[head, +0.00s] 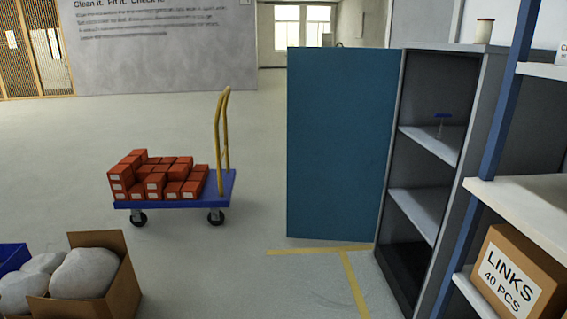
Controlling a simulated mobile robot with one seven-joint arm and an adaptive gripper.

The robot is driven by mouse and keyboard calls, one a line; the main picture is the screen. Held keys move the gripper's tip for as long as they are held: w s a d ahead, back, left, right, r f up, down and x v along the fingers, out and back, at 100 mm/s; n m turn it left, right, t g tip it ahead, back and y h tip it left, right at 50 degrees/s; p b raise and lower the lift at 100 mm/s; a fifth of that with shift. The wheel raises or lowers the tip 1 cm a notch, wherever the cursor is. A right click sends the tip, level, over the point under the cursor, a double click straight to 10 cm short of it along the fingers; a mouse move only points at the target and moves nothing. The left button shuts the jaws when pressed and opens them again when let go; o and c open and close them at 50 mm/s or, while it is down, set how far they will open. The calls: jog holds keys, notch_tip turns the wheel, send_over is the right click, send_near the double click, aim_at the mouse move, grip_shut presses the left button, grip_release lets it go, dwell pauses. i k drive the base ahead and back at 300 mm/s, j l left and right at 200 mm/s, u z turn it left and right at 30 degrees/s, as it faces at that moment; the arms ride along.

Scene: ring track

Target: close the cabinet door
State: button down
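The cabinet (391,228) stands at the right of the head view, a grey upright box with several shelf levels. Its blue door (338,145) is wide open, swung out to the left from the cabinet's left front edge. The door's flat face is turned toward me, and no handle shows on it. The lower shelf (418,210) looks bare. My gripper is not in view.
A blue cart (175,202) with red boxes (155,176) stands left of the door. An open carton (120,285) with white bundles is at the front left. A rack (500,120) with a LINKS box (515,278) blocks the right front. The middle floor (225,270) is free.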

aim_at(341, 103)
jog(key=i+u, duration=0.35)
jog(key=i, duration=1.1)
jog(key=i+z, duration=0.2)
jog(key=i, duration=0.25)
jog(key=i+j+z, duration=0.15)
jog(key=i, duration=0.3)
jog(key=i+j+z, duration=0.2)
jog(key=i, duration=0.25)
jog(key=i+j+z, duration=0.2)
jog(key=i, duration=0.25)
